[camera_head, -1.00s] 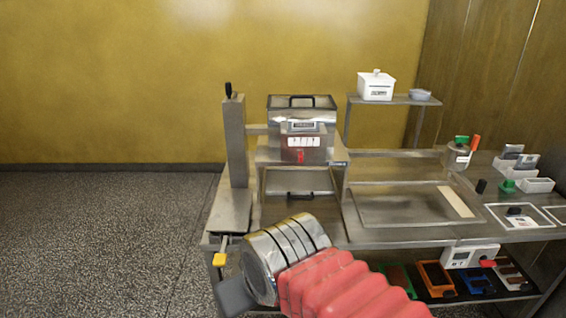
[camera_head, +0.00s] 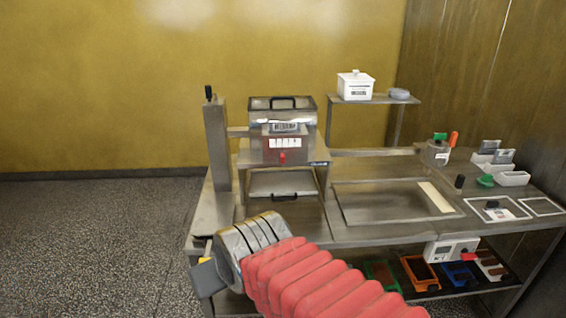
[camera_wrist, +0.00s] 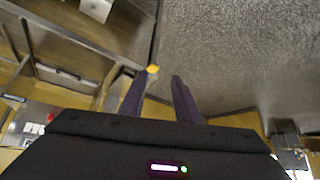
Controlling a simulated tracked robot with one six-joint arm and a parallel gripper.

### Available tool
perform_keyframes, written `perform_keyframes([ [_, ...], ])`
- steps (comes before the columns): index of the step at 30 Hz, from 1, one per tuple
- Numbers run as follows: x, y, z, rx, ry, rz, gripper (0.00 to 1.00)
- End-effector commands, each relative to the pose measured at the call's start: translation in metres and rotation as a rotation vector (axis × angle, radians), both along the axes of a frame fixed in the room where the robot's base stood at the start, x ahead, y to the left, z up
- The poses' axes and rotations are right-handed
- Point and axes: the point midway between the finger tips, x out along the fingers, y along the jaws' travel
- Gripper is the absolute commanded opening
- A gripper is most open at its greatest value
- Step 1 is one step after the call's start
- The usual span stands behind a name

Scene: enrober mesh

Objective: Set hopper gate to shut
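The steel hopper (camera_head: 284,118) with a black-handled lid stands on a raised frame at the left of the bench. Its front carries a row of white labels and a small red tab (camera_head: 282,157), perhaps the gate's handle or pointer; I cannot read its setting. A yellow knob (camera_head: 204,261) sits low at the bench's left front corner, partly behind my arm. In the wrist view my gripper (camera_wrist: 158,76) has its two dark fingers apart with nothing held. The fingers are hidden in the head view.
A steel post (camera_head: 217,148) with a black handle rises left of the hopper. A framed tray area (camera_head: 385,216) lies to its right. A white lidded box (camera_head: 355,86) stands on the back shelf. Coloured trays sit on the lower shelf. The floor at left is clear.

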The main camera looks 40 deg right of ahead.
Motion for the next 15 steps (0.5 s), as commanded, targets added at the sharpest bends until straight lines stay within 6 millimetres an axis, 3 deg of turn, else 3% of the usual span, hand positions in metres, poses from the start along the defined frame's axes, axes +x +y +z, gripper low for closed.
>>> perform_keyframes([
  [6,0.058,-0.036,-0.002,-0.01,-0.157,-0.088,0.3],
  [15,0.118,-0.103,0.001,-0.06,-0.382,-0.22,0.3],
])
